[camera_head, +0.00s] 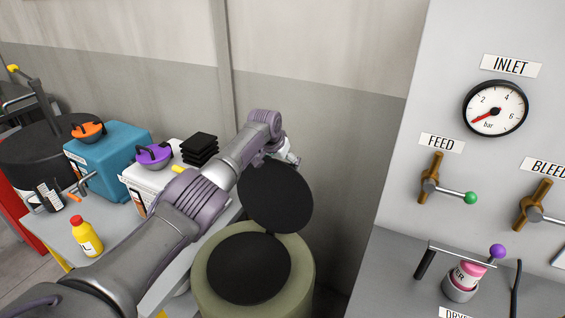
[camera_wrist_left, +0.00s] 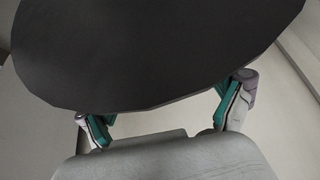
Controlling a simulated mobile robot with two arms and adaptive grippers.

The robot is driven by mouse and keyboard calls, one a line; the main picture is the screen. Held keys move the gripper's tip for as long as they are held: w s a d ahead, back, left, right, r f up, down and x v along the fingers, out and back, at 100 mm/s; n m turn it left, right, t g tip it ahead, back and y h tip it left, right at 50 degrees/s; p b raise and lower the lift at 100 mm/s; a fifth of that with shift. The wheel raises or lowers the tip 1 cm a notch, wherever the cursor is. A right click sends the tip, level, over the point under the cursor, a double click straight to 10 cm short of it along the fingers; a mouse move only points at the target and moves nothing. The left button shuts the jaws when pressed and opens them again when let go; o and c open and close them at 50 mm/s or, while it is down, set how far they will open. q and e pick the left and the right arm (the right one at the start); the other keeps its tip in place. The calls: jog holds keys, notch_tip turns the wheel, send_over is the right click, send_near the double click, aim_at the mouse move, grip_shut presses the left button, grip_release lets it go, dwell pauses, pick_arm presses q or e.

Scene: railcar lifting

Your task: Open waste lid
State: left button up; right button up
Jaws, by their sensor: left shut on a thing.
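The waste lid (camera_head: 275,198) is a black round disc, tilted up steeply at the back of the olive-green waste drum (camera_head: 302,262). The drum's top shows a round dark area (camera_head: 248,268) below the raised lid. My left gripper (camera_head: 286,156) is at the lid's upper edge, shut on it. In the left wrist view the dark lid (camera_wrist_left: 160,50) fills the upper part, and the teal-padded fingers of my left gripper (camera_wrist_left: 165,115) show at its edge. The fingertips are partly hidden by the lid. My right gripper is not in view.
A table (camera_head: 55,226) at left holds a yellow bottle (camera_head: 86,238), a blue box (camera_head: 112,155) and a white box (camera_head: 146,183) with a purple handle. A grey panel (camera_head: 400,210) with valves and a gauge (camera_head: 495,108) stands at right. A wall is close behind the drum.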

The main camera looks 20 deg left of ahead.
pick_arm(q)
jog(key=o, duration=1.3)
jog(key=shift+o, duration=0.2)
jog(key=shift+r, duration=0.1)
jog(key=v, duration=1.2)
